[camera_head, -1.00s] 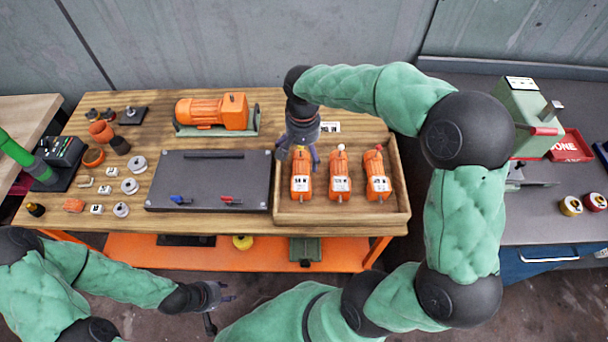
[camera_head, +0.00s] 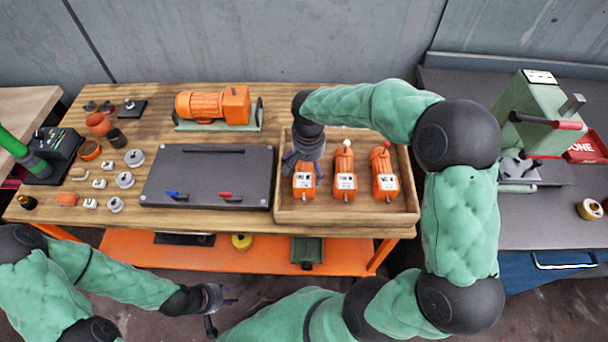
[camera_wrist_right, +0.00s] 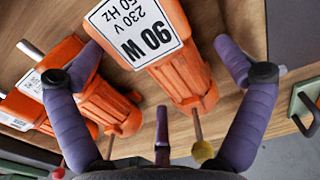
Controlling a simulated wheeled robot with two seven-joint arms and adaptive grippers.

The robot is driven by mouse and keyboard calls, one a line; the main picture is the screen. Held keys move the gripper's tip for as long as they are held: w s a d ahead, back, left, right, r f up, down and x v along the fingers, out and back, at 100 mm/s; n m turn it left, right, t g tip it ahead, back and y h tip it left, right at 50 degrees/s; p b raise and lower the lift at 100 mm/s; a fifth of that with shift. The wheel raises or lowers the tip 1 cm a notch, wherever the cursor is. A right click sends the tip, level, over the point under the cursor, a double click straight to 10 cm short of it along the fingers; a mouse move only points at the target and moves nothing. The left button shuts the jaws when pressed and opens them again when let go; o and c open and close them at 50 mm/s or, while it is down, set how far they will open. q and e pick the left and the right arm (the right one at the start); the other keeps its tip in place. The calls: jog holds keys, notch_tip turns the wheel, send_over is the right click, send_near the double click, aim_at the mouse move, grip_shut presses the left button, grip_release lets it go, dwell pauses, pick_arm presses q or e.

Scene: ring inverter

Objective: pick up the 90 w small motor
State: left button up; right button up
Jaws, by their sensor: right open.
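The 90 W small motor (camera_wrist_right: 164,50) is orange with a white label and a shaft with a yellow tip. In the head view it is the leftmost motor (camera_head: 304,181) in the wooden tray (camera_head: 345,217), its far part hidden by my right gripper (camera_head: 302,160). In the right wrist view my right gripper (camera_wrist_right: 156,48) is open, its purple fingers spread on either side of the motor. I cannot tell whether they touch it. My left gripper (camera_head: 215,301) is in front of the bench, away from the motors; its jaw state is unclear.
Two similar orange motors, one in the middle (camera_head: 344,175) and one at the right (camera_head: 384,176), lie close beside it in the tray. A dark grey plate (camera_head: 208,176) is left of the tray. A larger orange motor (camera_head: 212,105) stands behind the plate.

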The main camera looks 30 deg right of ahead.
notch_tip(320, 180, down, 2)
jog(key=shift+f, duration=0.1)
jog(key=c, duration=1.7)
jog(key=shift+r, duration=0.25)
jog(key=shift+r, duration=0.1)
